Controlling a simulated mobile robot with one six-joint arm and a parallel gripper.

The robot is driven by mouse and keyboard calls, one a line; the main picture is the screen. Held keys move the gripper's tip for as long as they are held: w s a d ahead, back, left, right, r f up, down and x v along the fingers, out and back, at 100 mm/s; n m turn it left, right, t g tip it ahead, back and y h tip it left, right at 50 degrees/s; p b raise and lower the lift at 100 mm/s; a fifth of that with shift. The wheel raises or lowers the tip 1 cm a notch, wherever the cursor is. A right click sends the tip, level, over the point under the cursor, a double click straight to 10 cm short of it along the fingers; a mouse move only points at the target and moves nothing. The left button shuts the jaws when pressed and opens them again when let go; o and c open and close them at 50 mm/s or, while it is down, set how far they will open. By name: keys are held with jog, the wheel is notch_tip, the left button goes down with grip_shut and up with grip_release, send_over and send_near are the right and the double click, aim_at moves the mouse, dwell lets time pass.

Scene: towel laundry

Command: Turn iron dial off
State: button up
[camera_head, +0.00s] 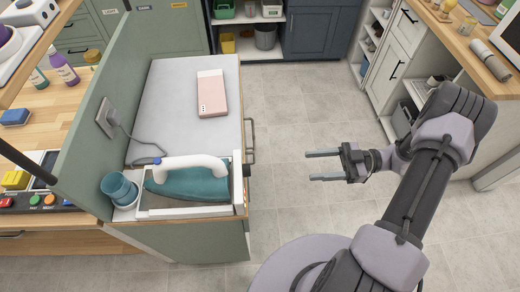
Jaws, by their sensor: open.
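The iron (190,183) rests at the near end of the grey-topped ironing counter (160,92), with a white handle (188,162) and a teal body inside a light frame (185,211). Its cord runs to a socket (106,117) on the green side panel. I cannot make out the dial on the iron. My gripper (323,166) is open and empty, over the floor to the right of the counter, apart from the iron. Its fingers point left.
A teal cup (119,189) stands left of the iron. A dark handle (250,141) sticks out from the counter's right side. The floor (290,120) between the counter and the right cabinets (397,54) is clear.

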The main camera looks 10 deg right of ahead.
aim_at(247, 171)
jog(key=a+b, duration=0.3)
jog(key=a, duration=1.4)
jog(key=shift+w+a, duration=0.2)
grip_shut()
